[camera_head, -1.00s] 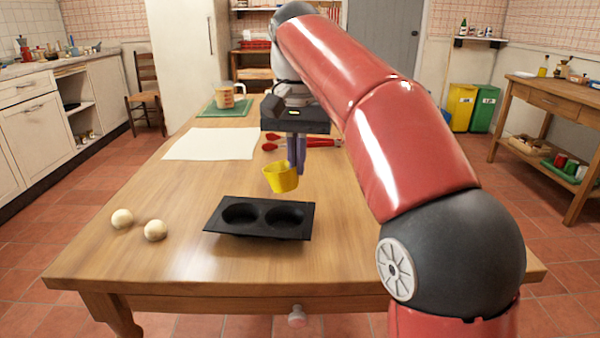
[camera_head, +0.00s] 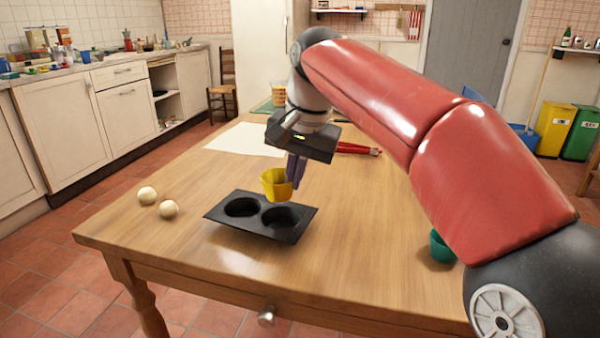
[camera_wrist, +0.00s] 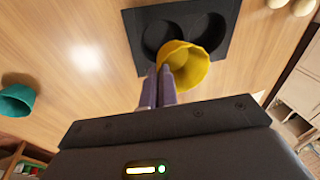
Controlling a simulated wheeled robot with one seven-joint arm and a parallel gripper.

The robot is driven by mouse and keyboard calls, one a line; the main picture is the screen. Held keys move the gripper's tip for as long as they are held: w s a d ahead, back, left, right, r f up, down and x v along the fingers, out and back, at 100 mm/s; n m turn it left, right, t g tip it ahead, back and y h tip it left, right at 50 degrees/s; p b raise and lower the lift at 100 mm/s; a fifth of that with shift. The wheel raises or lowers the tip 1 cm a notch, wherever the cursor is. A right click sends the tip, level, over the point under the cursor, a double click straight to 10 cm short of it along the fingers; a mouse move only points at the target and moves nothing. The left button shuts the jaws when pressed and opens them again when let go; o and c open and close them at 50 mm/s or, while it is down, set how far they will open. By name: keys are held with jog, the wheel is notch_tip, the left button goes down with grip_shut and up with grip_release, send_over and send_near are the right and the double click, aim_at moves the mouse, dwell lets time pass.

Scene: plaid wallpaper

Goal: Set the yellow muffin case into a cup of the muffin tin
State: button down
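The yellow muffin case (camera_head: 274,187) is held up by its rim in my gripper (camera_head: 291,184), just behind and above the muffin tin (camera_head: 290,236). The tin is black with two round cups, both of which look empty in the head view. In the wrist view my gripper (camera_wrist: 160,78) is shut on the near wall of the yellow case (camera_wrist: 186,66).
Two pale balls (camera_head: 158,202) lie left of the tin. A green-teal cup (camera_head: 440,247) stands at the table's right, partly behind my arm. A white sheet (camera_head: 243,139) and a red-handled tool (camera_head: 358,149) lie farther back. The table front is clear.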

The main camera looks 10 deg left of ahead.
jog(key=shift+r+p, duration=0.15)
jog(key=shift+p, duration=0.15)
jog(key=shift+f+b, duration=1.95)
jog(key=shift+f, duration=1.45)
jog(key=c, duration=2.2)
grip_release()
jog(key=c, duration=1.6)
grip_release()
jog(key=p+v, duration=0.2)
jog(key=v, duration=0.5)
jog(key=shift+r, duration=0.35)
jog(key=shift+s, duration=0.15)
